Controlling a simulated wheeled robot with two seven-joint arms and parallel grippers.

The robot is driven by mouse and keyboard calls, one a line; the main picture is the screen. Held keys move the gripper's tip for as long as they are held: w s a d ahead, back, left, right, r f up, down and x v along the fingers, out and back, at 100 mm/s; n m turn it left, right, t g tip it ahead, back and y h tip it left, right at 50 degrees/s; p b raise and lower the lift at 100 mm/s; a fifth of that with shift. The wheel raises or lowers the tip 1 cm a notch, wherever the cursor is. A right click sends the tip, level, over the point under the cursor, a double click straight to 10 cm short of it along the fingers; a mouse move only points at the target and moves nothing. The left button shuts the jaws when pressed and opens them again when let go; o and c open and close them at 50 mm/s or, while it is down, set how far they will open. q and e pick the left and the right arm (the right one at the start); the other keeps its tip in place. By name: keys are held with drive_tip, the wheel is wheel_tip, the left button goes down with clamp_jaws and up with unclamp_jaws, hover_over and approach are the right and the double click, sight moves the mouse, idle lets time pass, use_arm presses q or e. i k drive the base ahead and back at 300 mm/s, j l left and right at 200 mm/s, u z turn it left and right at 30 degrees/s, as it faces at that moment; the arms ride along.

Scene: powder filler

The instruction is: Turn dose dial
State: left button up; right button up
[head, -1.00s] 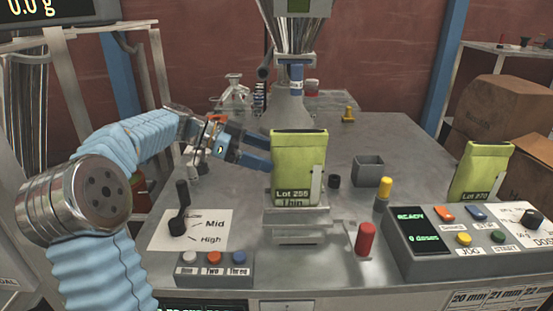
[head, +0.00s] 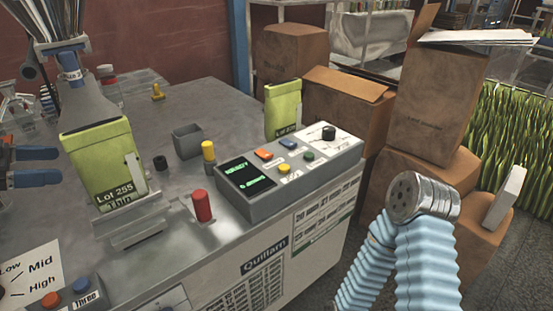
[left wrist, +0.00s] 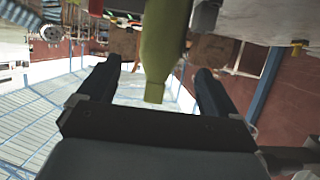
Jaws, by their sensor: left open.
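The dose dial (head: 328,132) is a black round knob on a white scale plate at the right end of the grey control box (head: 245,205). The box has a dark screen with green text (head: 248,176) and several coloured buttons. My left gripper (head: 58,165) is at the left edge of the head view, beside the green Lot 255 bag (head: 95,150) and far from the dial. It is open. In the left wrist view its two fingers (left wrist: 158,68) stand apart, with a green bag (left wrist: 165,40) showing between them. My right arm shows at lower right; its gripper is out of view.
A red peg (head: 202,206), a yellow peg (head: 208,151) and a grey cup (head: 188,140) stand left of the box. A second green bag (head: 283,108) stands behind it. Cardboard boxes (head: 345,97) fill the right side.

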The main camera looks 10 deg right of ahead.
sight(328, 134)
drive_tip(key=k+l, duration=1.2)
drive_tip(key=l, duration=0.2)
